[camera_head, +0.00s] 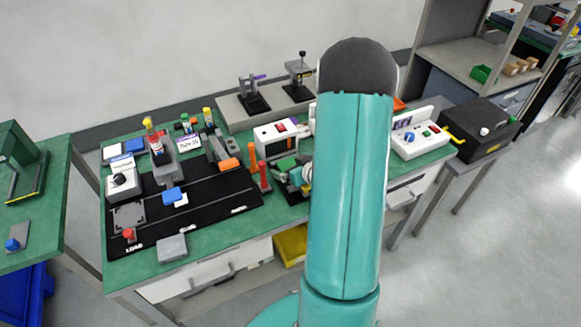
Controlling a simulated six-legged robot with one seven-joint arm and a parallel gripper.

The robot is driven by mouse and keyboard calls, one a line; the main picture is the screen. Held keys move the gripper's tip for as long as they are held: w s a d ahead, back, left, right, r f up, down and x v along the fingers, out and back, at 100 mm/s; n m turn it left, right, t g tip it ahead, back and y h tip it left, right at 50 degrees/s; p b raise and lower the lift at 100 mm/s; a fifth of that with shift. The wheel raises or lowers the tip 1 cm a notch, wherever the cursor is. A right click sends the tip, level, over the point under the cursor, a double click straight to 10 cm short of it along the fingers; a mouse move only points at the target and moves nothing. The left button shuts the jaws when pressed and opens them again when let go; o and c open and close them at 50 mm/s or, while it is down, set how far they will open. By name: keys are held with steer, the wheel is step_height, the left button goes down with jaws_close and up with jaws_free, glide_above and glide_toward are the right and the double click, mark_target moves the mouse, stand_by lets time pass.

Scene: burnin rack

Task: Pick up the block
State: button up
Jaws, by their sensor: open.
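Several block-like pieces are on the green workbench (205,238), and I cannot tell which one is the task's block. A small blue piece (171,194) with a white part beside it lies on the black mat (205,198). A grey rounded block (172,248) sits at the bench's front edge. An orange piece (229,164) lies at the mat's back right. My teal arm rises through the middle right of the view and hides part of the bench. My gripper is not in view.
A white box with a dial (124,182) stands on the left, a small white device (275,138) near the middle. A control box (415,143) and black case (487,128) are at right. A yellow bin (292,245) is below. Open floor lies at right.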

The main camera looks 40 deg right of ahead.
steer(key=c, duration=1.2)
steer(key=shift+c, duration=0.2)
steer(key=shift+r, duration=0.15)
